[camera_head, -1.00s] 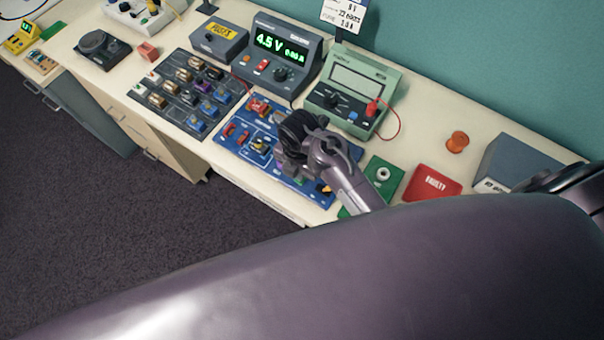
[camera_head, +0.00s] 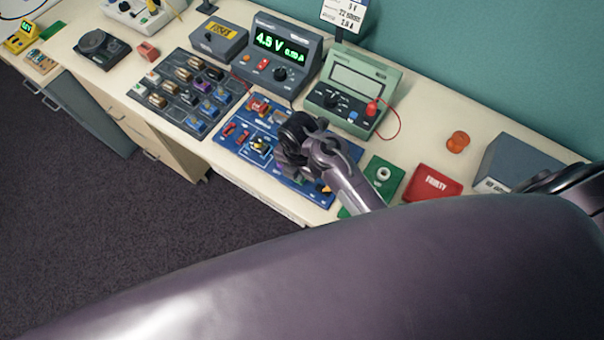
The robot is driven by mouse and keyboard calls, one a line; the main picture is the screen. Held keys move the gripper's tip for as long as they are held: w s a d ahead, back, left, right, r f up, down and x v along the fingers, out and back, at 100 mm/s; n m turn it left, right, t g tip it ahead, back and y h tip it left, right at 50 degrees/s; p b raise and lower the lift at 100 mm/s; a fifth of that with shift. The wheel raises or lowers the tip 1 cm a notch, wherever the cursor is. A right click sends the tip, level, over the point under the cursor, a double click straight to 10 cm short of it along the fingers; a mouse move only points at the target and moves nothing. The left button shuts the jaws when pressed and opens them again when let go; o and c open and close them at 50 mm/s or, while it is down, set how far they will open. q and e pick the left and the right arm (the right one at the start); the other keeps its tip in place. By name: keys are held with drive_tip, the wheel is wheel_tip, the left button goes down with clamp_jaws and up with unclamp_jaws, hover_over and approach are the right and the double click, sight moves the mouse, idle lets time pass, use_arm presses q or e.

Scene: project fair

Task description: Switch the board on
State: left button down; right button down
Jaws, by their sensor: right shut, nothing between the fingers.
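The blue circuit board (camera_head: 228,141) lies on the bench with red and other parts mounted on it. A small black part with a pale yellow piece (camera_head: 259,145) sits near its middle. My right gripper (camera_head: 282,158) is shut and empty, over the middle of the board, and hides part of it. I cannot tell whether its tips touch the board. The grey power supply (camera_head: 283,60) behind the board shows 4.5 V in green, with a small current reading that looks like 0.50 A. My left gripper is out of view.
A green multimeter (camera_head: 352,88) stands behind the gripper. A dark parts tray (camera_head: 190,95) lies left of the board. A green piece (camera_head: 384,175), a red "FAULTY" tray (camera_head: 432,184) and a grey box (camera_head: 518,160) lie right. My arm covers the foreground.

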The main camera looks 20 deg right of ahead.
drive_tip(key=shift+f, duration=0.4)
drive_tip(key=shift+r+p, duration=0.55)
drive_tip(key=shift+r, duration=2.95)
